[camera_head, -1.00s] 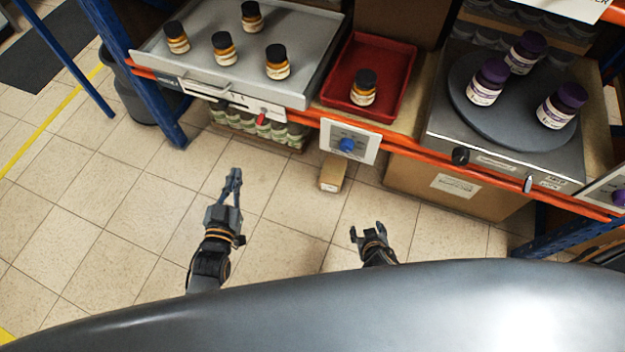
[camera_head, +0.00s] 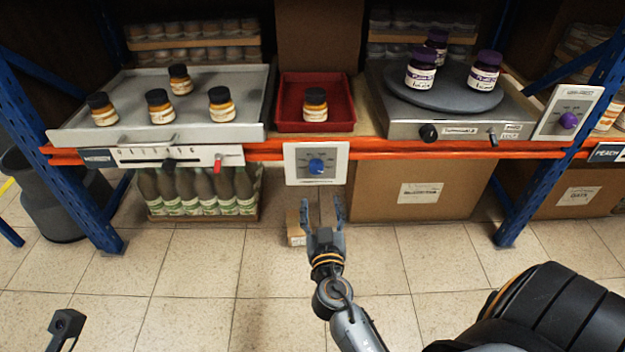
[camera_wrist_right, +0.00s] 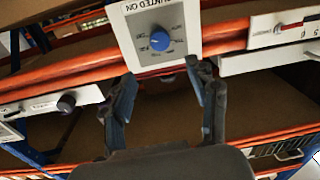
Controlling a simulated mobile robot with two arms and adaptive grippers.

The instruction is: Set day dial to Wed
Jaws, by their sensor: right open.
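The day dial is a blue knob (camera_head: 317,166) on a white square panel (camera_head: 298,178) fixed to the orange shelf beam. The knob also shows in the right wrist view (camera_wrist_right: 160,41), with small day marks around it that are too blurred to read surely. I cannot tell which day it points to. My right gripper (camera_head: 321,208) is open and empty, just below the panel and apart from the knob. In the right wrist view its two fingers (camera_wrist_right: 162,78) stand apart below the knob. A part of my left arm (camera_head: 66,325) shows at the lower left; its fingers are not clear.
A grey tray (camera_head: 255,105) with amber jars and a red tray (camera_head: 345,112) with one jar stand above the beam. A turntable (camera_head: 440,98) with purple-lidded jars and a purple dial (camera_head: 568,121) are to the right. A small box (camera_head: 296,238) lies on the floor.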

